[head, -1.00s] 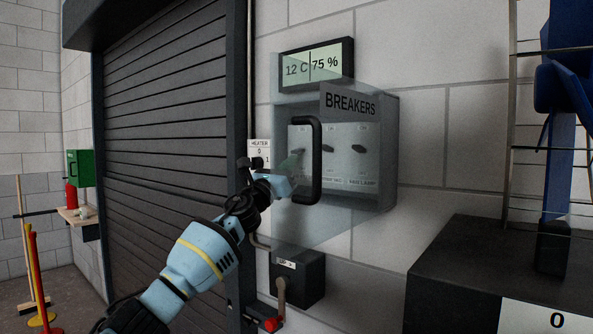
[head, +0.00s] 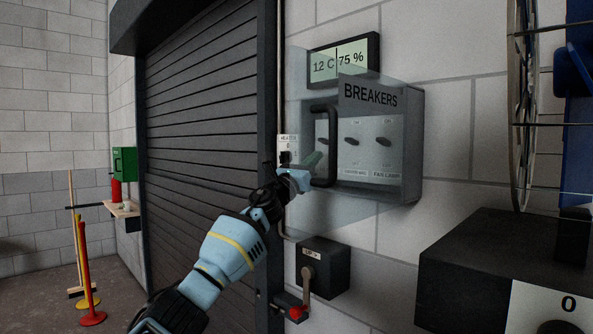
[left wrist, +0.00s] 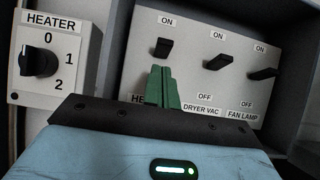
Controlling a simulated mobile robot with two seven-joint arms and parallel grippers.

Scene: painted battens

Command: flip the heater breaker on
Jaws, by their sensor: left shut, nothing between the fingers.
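The grey breaker box (head: 408,150) hangs on the block wall, its clear door standing open with a black handle (head: 325,147). In the left wrist view, the heater breaker (left wrist: 164,48) is the leftmost of three black levers, below an ON label. Its own name label is mostly hidden behind my fingers. My left gripper (head: 311,163) is shut and empty; its green fingertips (left wrist: 163,70) point up just below the heater lever. I cannot tell whether they touch it. In the head view the handle hides that lever. My right gripper is not in view.
A HEATER rotary switch (left wrist: 40,62) with marks 0, 1, 2 is left of the box. The dryer vac (left wrist: 218,62) and fan lamp (left wrist: 263,73) levers are close on the right. A display (head: 343,60) hangs above; a lever box (head: 323,268) is below.

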